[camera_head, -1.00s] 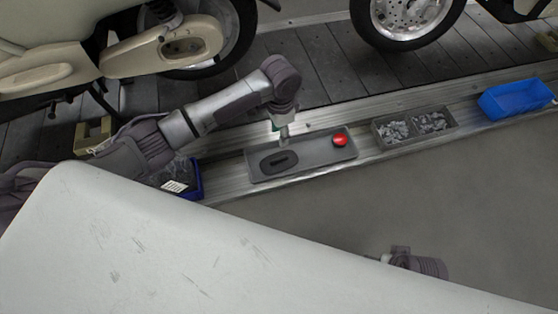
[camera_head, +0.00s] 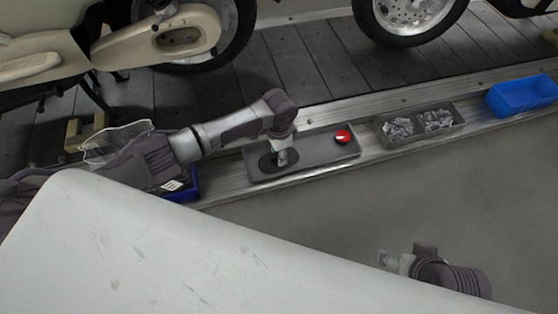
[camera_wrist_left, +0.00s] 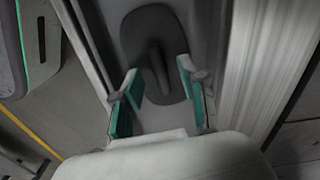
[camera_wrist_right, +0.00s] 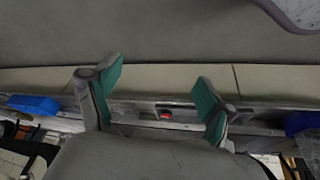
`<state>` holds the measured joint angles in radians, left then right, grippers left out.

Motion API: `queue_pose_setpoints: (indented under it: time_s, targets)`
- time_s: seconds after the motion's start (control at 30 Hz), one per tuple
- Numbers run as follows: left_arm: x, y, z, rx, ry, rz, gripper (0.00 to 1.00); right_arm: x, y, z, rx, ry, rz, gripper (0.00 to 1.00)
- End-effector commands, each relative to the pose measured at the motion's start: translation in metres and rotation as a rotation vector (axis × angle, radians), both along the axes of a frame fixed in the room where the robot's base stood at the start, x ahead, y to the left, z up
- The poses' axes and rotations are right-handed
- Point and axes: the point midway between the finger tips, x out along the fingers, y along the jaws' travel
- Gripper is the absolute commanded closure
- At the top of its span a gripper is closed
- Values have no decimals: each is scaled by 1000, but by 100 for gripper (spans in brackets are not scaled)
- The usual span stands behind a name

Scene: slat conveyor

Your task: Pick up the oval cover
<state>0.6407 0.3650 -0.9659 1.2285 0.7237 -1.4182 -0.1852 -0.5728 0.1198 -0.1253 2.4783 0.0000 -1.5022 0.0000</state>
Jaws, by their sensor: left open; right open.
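The oval cover (camera_wrist_left: 152,38) is a dark grey oval plate with a raised bar-shaped handle. It lies in the left part of a long grey tray (camera_head: 318,150) on the conveyor edge; in the head view the cover (camera_head: 266,164) is partly hidden by my left gripper (camera_head: 281,159). In the left wrist view my left gripper (camera_wrist_left: 154,92) is open, its green-padded fingers on either side of the handle's near end; I cannot tell whether they touch it. My right gripper (camera_head: 388,260) is away over the grey floor; in the right wrist view it (camera_wrist_right: 162,92) is open and empty.
A red round object (camera_head: 342,137) sits in the right end of the same tray. To its right are a two-part bin of grey metal parts (camera_head: 418,124) and a blue bin (camera_head: 522,95). Another blue bin (camera_head: 184,192) is partly hidden under my left arm. Motorbikes stand behind.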

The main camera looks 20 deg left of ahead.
Motion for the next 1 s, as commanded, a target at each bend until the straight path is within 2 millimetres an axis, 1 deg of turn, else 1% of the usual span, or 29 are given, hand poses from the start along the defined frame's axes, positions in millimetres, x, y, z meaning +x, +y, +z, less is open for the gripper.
queue_pose_setpoints:
  time_s: [0.03, 0.13, 0.4, 0.57, 0.6, 0.67, 1.0]
  targets:
    - [0, 0, -5, 0, 0, 0, 57, 6, 2, -1, 7, -29, 3, 18]
    - [0, 0, -10, -1, -1, -1, 57, 15, 5, 2, 15, -72, 6, 18]
    - [0, 0, -10, -1, -1, -1, 57, 18, 6, 4, 17, -86, 7, 18]
    - [0, 0, -10, -1, -1, -1, 84, 18, 5, 4, 17, -86, 7, 18]
    - [0, 0, -10, -1, -1, -1, 91, 18, 5, 4, 17, -86, 7, 18]
    - [0, 0, -10, -1, -1, -1, 100, 18, 5, 4, 17, -85, 7, 18]
    - [0, 0, -9, -1, -1, 0, 100, 18, 5, 4, 17, -85, 6, 18]
